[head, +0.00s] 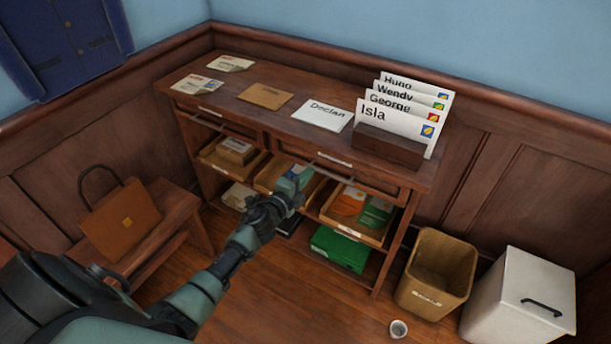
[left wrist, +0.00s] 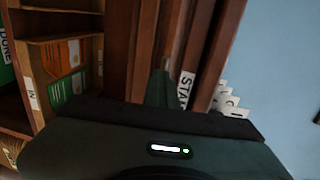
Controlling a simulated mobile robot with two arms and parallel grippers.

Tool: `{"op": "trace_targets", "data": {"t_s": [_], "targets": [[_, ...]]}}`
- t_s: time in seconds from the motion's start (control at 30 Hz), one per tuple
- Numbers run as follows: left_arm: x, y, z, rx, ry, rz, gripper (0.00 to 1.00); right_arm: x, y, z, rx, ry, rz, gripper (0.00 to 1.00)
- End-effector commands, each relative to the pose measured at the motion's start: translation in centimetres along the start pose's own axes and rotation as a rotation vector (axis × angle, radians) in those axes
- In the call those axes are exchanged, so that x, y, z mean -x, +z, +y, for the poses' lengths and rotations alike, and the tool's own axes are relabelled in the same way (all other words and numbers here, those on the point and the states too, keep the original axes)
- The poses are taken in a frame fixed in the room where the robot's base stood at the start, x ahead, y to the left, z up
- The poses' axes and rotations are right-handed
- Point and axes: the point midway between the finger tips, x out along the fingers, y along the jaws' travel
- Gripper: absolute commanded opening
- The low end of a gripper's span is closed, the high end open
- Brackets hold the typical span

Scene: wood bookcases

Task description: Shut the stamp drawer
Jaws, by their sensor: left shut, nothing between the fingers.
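The wooden sorting desk (head: 250,118) has two drawer fronts side by side under its top. The right drawer (head: 335,172) has a pale label on its upper edge, and the left drawer (head: 210,118) has one too. In the left wrist view, a drawer label (left wrist: 185,90) shows letters starting "STA", the rest hidden. I cannot tell for sure which drawer is the stamp one, or how far either stands out. My left gripper (head: 298,180) is shut and empty, in front of the desk just below the drawers. Its fingers (left wrist: 160,90) point toward the labelled front; contact is unclear. My right gripper is out of view.
Open trays (head: 347,231) with cards and packets sit below the drawers. A letter rack (head: 388,146) with named envelopes stands on the desk. A bench (head: 178,205) with a brown bag is at left.

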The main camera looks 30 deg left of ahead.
Motion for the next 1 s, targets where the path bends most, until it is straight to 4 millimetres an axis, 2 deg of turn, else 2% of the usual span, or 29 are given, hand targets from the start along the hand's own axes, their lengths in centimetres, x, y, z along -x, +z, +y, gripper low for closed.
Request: {"op": "trace_targets", "data": {"t_s": [0.03,0.17,0.4,0.6,0.83,0.93,1.0], "targets": [[-0.3,0.2,-0.8,-0.001,-0.012,-0.004,0.0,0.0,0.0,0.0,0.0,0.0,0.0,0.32],[0.7,0.2,-0.7,-0.002,-0.011,-0.003,0.0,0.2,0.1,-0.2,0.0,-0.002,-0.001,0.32],[5.0,0.1,-0.4,-0.001,-0.006,-0.002,0.0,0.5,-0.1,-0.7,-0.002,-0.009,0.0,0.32],[7.6,0.0,-0.2,-0.001,-0.005,-0.001,0.0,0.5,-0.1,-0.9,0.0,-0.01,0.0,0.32],[8.3,0.1,-0.2,0.001,-0.004,-0.002,0.0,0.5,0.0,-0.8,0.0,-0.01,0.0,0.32],[8.4,0.1,1.3,0.035,0.025,-0.01,0.0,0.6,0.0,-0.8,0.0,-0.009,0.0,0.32],[8.9,0.1,3.9,0.096,0.075,-0.026,0.0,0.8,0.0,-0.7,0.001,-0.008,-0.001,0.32]]}}
